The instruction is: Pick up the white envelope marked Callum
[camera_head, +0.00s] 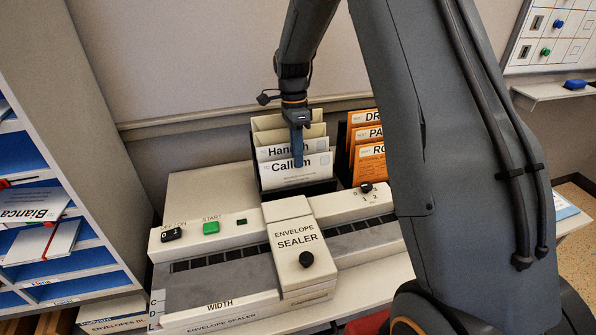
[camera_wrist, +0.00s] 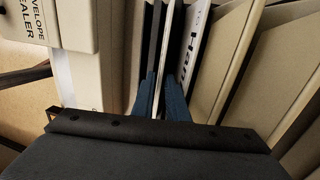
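The white envelope marked Callum (camera_head: 283,177) stands at the front of a dark holder behind the envelope sealer. The finger of my gripper (camera_head: 297,149) hangs over its top edge and covers part of the name. In the wrist view my gripper (camera_wrist: 162,88) has its two blue fingers close together, with a thin white edge of the envelope (camera_wrist: 166,55) between them. I cannot tell whether both fingers press on it. The envelope marked Hannah (camera_head: 272,153) stands just behind; it also shows in the wrist view (camera_wrist: 197,52), right of the fingers.
The envelope sealer (camera_head: 228,275) fills the table in front of the holder. Orange envelopes (camera_head: 370,165) stand in another holder to the right. A pigeonhole shelf (camera_head: 98,130) with a white Bianca envelope (camera_head: 36,205) is at the left. The wall is close behind.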

